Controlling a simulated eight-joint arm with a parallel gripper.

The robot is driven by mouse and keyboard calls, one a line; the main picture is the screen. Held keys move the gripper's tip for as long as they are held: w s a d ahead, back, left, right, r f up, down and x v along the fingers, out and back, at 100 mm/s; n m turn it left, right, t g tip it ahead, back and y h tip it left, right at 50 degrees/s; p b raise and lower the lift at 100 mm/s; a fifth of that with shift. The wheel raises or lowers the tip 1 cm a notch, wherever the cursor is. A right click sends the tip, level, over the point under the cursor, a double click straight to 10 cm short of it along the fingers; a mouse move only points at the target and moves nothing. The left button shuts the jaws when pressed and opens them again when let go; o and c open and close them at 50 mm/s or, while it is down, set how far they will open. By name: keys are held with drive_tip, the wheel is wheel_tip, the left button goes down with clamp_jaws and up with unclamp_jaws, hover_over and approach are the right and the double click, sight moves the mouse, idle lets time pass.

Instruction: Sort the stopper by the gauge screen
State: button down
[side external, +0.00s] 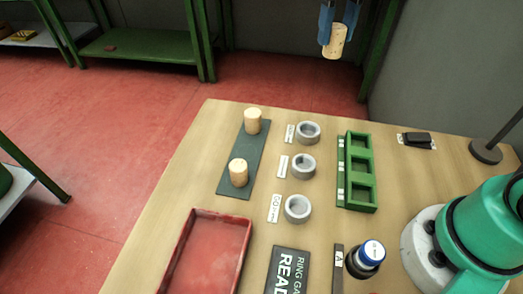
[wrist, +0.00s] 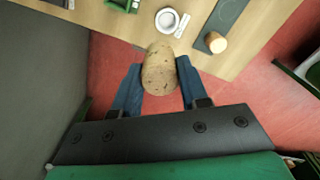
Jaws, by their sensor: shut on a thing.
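My gripper (side external: 339,24) is shut on a speckled cork stopper (side external: 335,41), held in the air beyond the table's far edge. In the wrist view the held stopper (wrist: 159,70) sits between the blue fingers. Two more corks, the far one (side external: 253,120) and the near one (side external: 238,172), stand upright on a dark mat (side external: 227,186). Three grey ring gauges, far (side external: 299,130), middle (side external: 293,164) and near (side external: 288,209), stand in a row with white labels. The screen (side external: 287,272) reads "RING GA..." and "READ..."; the rest is cut off.
A green tray (side external: 375,174) with three compartments lies right of the rings. A red tray (side external: 247,222) is at the front left. A blue-capped jar (side external: 366,258), a dark block (side external: 417,140) and a lamp base (side external: 485,151) stand on the right.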

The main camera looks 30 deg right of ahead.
drive_tip(key=s+d+f, duration=0.6)
drive_tip(key=s+f, duration=0.1)
drive_tip(key=f, duration=0.2)
hover_over(357, 146)
drive_tip(key=shift+f, duration=3.3)
drive_tip(key=shift+f, duration=1.3)
drive_tip(key=shift+c, duration=1.9)
unclamp_jaws()
drive_tip(key=shift+r, duration=2.8)
drive_tip(key=w+a+r+n+t, duration=0.1)
drive_tip(key=a+r+n+t, duration=0.1)
drive_tip(key=a+r+t, duration=0.3)
drive_tip(key=shift+w+r+t, duration=0.25)
drive_tip(key=shift+r+t, duration=0.05)
drive_tip(key=shift+t, duration=0.8)
